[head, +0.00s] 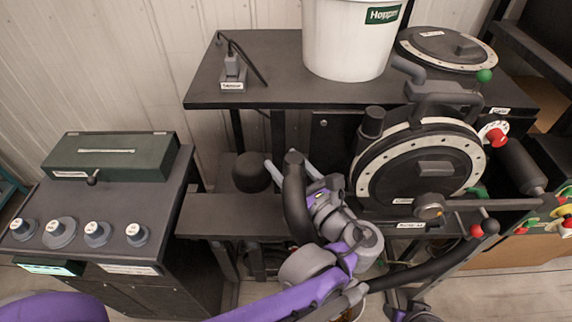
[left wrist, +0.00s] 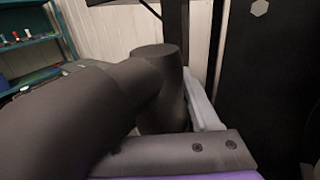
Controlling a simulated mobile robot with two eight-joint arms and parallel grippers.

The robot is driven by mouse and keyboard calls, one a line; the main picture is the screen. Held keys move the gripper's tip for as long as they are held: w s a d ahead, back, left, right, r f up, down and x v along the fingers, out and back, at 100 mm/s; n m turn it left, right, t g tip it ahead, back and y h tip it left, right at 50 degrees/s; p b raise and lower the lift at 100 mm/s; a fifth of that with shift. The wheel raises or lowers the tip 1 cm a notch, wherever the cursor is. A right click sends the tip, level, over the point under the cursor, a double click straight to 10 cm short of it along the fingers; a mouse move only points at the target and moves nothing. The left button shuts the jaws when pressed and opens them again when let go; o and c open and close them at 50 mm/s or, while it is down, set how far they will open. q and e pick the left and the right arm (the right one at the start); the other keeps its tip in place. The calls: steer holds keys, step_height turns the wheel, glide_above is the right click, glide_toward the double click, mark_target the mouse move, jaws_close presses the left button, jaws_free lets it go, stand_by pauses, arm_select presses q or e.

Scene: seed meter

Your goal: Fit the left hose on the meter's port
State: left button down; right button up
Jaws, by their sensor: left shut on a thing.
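The seed meter (head: 425,165) is a dark round disc with a pale, dotted rim, right of centre in the head view. A short dark stub (head: 372,122) stands at its upper left; I cannot tell for sure whether it is the port. My left gripper (head: 291,168) is shut on a dark grey hose (head: 296,200), left of the meter and apart from the stub. The hose end points up. In the left wrist view the hose (left wrist: 160,85) fills the middle and left, with a pale finger (left wrist: 203,103) beside it.
A white bucket (head: 350,40) stands on the dark table (head: 270,75) behind. A control console (head: 130,205) with several knobs is at the left. A black hose (head: 415,270) runs below the meter. A lever with a red ball (head: 476,231) and a dark cylinder (head: 520,165) crowd the right side.

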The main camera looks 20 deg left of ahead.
mark_target(287, 154)
arm_select(q)
steer(key=shift+r+p, duration=1.35)
steer(key=shift+r, duration=0.45)
steer(key=shift+d+f, duration=0.1)
